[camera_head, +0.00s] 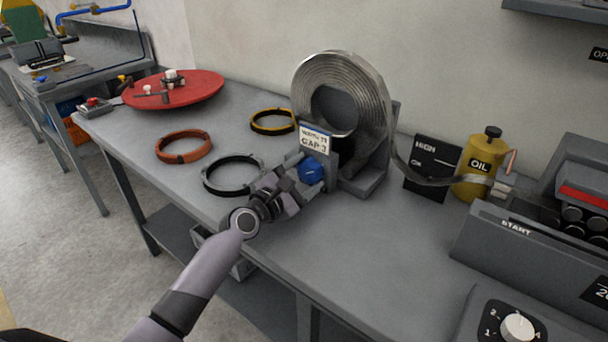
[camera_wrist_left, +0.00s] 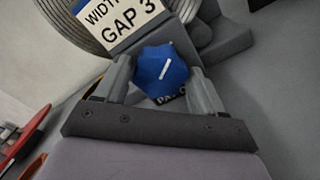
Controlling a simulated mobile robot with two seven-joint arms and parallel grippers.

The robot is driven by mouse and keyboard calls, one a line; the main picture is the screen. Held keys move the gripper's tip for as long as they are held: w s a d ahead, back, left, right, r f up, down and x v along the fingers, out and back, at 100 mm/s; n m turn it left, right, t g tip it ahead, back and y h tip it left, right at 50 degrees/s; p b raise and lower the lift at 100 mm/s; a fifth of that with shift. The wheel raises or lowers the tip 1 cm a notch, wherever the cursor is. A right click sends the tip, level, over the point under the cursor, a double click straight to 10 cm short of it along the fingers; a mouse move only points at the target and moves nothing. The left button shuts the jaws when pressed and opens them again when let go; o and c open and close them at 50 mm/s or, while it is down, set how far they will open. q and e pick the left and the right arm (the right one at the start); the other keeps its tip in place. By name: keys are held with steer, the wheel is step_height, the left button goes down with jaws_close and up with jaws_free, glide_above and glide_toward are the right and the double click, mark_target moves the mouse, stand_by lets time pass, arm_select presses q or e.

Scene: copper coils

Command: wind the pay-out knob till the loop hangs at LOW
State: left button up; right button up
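The blue pay-out knob (camera_head: 313,170) is on the front of the grey coil stand (camera_head: 365,183), and it fills the gap between my fingers in the left wrist view (camera_wrist_left: 160,72). My left gripper (camera_head: 302,175) is open with one finger on each side of the knob; I see no clear grip. A large metal coil (camera_head: 375,100) stands upright on the stand. Its strip (camera_head: 440,182) sags to the right as a shallow loop across the lower part of a black gauge board (camera_head: 420,160). HIGH is readable at the board's top; the LOW mark is not readable. My right gripper is out of view.
A sign reading GAP 3 (camera_head: 314,138) sits just above the knob. Black (camera_head: 226,189), orange (camera_head: 170,156) and yellow-black (camera_head: 262,122) rings lie left on the bench. A yellow oil can (camera_head: 474,180) and a START machine (camera_head: 520,245) stand right. The front bench middle is clear.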

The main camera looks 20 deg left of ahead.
arm_select(q)
steer(key=c, duration=0.6)
steer(key=shift+m, duration=0.3)
steer(key=m+b, duration=0.1)
steer(key=m, duration=0.3)
steer(key=shift+m, duration=0.3)
steer(key=m, duration=0.5)
steer(key=shift+m, duration=0.4)
steer(key=o, duration=1)
steer(key=shift+o, duration=0.2)
